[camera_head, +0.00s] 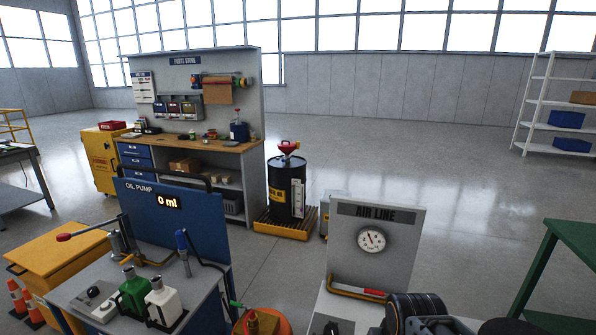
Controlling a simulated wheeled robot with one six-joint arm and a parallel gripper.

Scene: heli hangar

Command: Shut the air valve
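The AIR LINE panel (343,237) stands upright at the lower right of the middle. A round white gauge (371,240) with a dark needle is set in it; its reading is too small to tell. A yellow-orange pipe (345,289) runs along the panel's foot, with a red part (374,292) on it that looks like the valve's handle. How far the valve is open cannot be told. A dark ribbed cylinder (418,306) and grey parts at the bottom edge cover the pipe's right end; I cannot tell what they belong to. No gripper fingers show.
The OIL PUMP station (190,220) with bottles stands at left, and an orange round object (272,321) lies between it and the air panel. A black drum (286,190) stands behind. A green table (567,262) is at right.

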